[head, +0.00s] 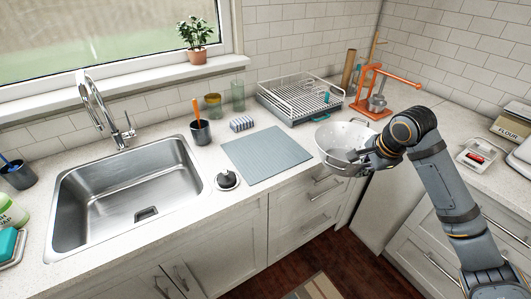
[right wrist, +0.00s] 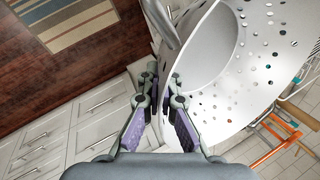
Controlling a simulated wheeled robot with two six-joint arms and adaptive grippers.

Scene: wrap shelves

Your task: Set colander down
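The colander (head: 338,136) is a white bowl with small holes, in the middle right of the head view. It appears held up at the counter's front edge, its lower part overlapping the cabinet fronts. My right gripper (head: 368,154) is at its right side, shut on it near the rim and handle. In the right wrist view the colander (right wrist: 255,60) fills the upper right, and the fingers of my right gripper (right wrist: 161,85) sit on either side of its edge. The exact contact is partly hidden. My left gripper is not in view.
A grey-blue mat (head: 266,155) lies bare on the counter left of the colander. A wire dish rack (head: 300,97) and an orange press (head: 375,90) stand behind.

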